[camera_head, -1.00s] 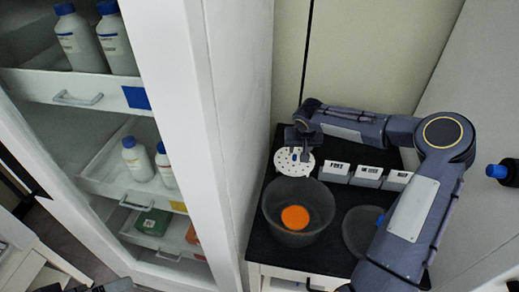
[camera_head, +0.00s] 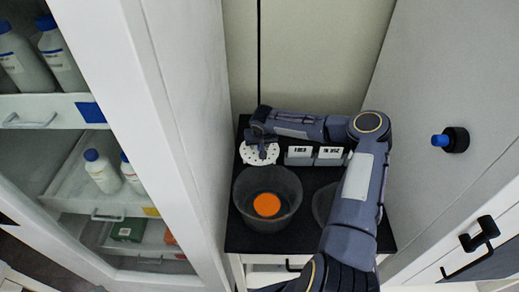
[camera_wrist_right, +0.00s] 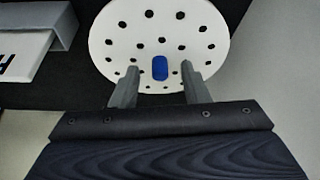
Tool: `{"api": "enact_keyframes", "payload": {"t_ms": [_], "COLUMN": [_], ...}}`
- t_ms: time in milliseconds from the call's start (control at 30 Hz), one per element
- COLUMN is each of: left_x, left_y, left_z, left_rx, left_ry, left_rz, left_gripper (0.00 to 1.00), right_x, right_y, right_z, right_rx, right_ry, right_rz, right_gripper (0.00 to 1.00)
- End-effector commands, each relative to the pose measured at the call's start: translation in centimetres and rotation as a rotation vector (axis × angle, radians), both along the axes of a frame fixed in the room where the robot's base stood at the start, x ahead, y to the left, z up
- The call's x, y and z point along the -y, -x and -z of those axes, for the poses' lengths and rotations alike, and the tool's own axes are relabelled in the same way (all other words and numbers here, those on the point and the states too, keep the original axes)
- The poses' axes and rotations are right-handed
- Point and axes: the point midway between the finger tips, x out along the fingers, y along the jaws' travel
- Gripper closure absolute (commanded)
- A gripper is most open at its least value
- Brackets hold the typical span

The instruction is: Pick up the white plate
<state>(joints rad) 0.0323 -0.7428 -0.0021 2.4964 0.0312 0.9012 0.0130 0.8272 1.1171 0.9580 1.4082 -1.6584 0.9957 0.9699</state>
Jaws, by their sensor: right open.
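The white plate (camera_head: 259,154) is a round disc with dark holes, on the black table top (camera_head: 254,241) near its back left. A small blue knob stands at the plate's lower middle in the right wrist view (camera_wrist_right: 159,68). My right gripper (camera_head: 262,145) is over the plate and hides part of it. In the wrist view the two grey fingers (camera_wrist_right: 160,84) are open, one on each side of the blue knob, with gaps to it. I cannot tell whether they touch the plate. My left gripper is not in view.
A dark grey bowl (camera_head: 243,205) with an orange disc (camera_head: 266,204) inside stands in front of the plate. White labelled boxes (camera_head: 299,155) stand right of the plate. A white cabinet (camera_head: 190,120) with bottles rises at the left, and a grey wall panel stands at right.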

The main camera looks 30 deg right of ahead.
Motion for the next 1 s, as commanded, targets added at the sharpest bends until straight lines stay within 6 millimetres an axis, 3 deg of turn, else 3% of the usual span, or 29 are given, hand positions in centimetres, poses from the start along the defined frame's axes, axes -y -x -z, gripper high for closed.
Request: {"api": "enact_keyframes", "payload": {"t_ms": [67, 400, 767, 1000], "left_x": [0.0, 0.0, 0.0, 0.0], "left_y": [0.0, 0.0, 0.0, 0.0], "left_z": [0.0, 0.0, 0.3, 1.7], "left_rx": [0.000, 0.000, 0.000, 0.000], "left_ry": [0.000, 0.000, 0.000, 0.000], "left_rz": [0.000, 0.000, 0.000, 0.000], "left_gripper": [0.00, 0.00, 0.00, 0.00], "right_x": [0.0, 0.0, 0.0, 0.1], "right_y": [0.0, 0.0, -0.1, -0.1], "right_z": [0.0, 0.0, -0.6, -5.0], "right_rx": [0.000, -0.001, 0.002, 0.005], "right_ry": [0.000, 0.000, 0.002, 0.005], "right_rz": [0.000, 0.000, -0.001, 0.001], "right_gripper": [0.59, 1.00, 1.00, 1.00]}}
